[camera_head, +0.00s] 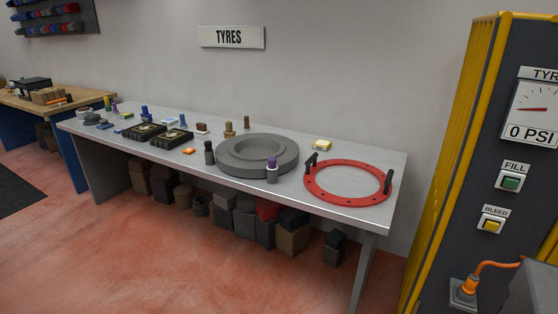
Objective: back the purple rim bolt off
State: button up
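A grey tyre-like ring with a raised centre (258,154) lies flat on the long grey workbench (335,205). A small purple-topped piece (271,163) stands upright at its front right edge, with a light band and a grey lower part; I cannot tell whether it is threaded into the ring or stands just in front of it. A red ring with holes and two black handles (348,195) lies at the bench's right end. My gripper is not in view.
Small coloured parts and two dark boxes (144,131) crowd the bench's left half. Dark bins and boxes sit underneath. At right stands a yellow-and-dark cabinet with a gauge reading 0 PSI (531,110), a green FILL button (510,183) and a yellow BLEED button (492,226). The red floor in front is clear.

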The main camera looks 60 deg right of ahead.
aim_at(271, 160)
jog(key=z, duration=0.05)
jog(key=i, duration=0.95)
jog(key=u, duration=0.05)
